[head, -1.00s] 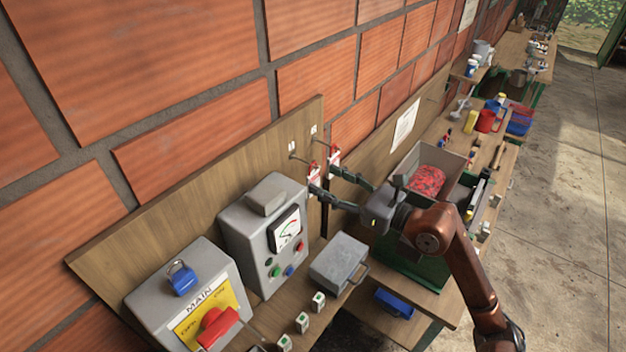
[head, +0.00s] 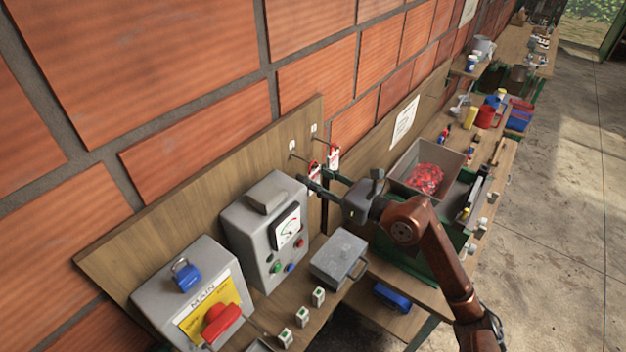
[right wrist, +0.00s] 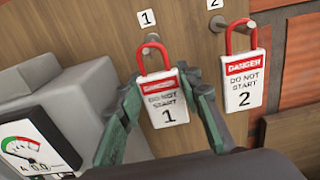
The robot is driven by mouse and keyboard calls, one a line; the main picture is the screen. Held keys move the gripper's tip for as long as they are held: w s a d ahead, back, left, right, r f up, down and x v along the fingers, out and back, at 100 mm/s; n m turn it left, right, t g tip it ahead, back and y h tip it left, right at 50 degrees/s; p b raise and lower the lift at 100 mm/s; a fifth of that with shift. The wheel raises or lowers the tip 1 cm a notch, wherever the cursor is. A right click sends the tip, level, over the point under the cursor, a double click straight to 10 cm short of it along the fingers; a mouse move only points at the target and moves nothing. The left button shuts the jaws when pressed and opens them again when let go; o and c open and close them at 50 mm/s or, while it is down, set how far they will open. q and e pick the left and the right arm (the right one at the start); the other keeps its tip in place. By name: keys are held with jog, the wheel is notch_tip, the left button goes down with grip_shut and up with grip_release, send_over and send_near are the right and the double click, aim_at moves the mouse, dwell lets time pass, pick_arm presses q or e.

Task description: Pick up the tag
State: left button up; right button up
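Two white tags with red DANGER bands hang by red loops from pegs on a wooden board. Tag 1 (right wrist: 164,101) hangs under the label 1, and it also shows in the head view (head: 315,168). Tag 2 (right wrist: 243,79) hangs to its right, also in the head view (head: 334,156). My right gripper (right wrist: 169,90) is open, with one green finger on each side of tag 1. The left finger is very close to the tag's left edge; I cannot tell if they touch. A gap shows at the right finger. My left gripper is not in view.
A grey meter box (head: 262,228) and a MAIN switch box (head: 190,290) with a blue padlock stand left of the arm. A grey lidded box (head: 338,258) sits below the gripper. A bin with red contents (head: 425,178) stands to the right. The brick wall is behind the board.

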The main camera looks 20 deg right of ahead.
jog(key=c, duration=0.4)
jog(key=shift+r, duration=0.1)
